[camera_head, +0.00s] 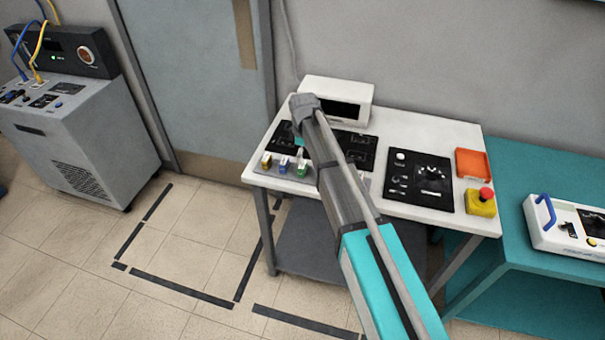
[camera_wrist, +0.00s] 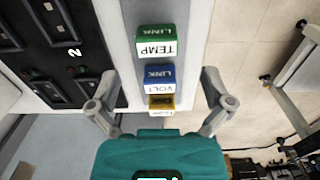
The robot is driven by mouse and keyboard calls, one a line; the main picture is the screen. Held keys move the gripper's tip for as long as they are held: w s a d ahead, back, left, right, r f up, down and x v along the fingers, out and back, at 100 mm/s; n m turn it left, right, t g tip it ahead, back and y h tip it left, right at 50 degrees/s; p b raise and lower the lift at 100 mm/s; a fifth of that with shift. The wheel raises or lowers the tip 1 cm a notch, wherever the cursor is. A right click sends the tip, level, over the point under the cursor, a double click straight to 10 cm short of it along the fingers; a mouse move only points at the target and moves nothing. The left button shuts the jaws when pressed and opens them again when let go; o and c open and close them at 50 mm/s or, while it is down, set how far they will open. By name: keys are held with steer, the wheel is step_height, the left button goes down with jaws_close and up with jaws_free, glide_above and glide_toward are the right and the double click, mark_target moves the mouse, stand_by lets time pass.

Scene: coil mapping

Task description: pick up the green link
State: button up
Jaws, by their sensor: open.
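The green link (camera_wrist: 155,40) is a small block with a white face marked TEMP, at the top of the wrist view. It also shows at the front left of the white table in the head view (camera_head: 302,170). A blue VOLT link (camera_wrist: 158,78) and a yellow link (camera_wrist: 161,102) stand in a row with it. My gripper (camera_wrist: 160,77) is open and empty, its fingers either side of the blue and yellow links in the picture. The green link lies beyond the fingertips. In the head view my arm hides most of the gripper.
The white table (camera_head: 410,215) holds a black panel (camera_wrist: 75,20) beside the links, a dial panel (camera_head: 418,182), an orange tray (camera_head: 473,163) and a red-topped yellow stop button (camera_head: 482,202). A white box (camera_head: 337,100) stands behind. Floor is open left of the table.

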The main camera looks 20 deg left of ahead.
mark_target(303, 165)
steer(key=shift+f+b, duration=0.55)
steer(key=shift+f, duration=0.25)
steer(key=f+b, duration=0.3)
steer(key=shift+w+a+f, duration=0.2)
steer(key=shift+f+b, duration=0.9)
steer(key=shift+b, duration=0.15)
steer(key=c, duration=1.1)
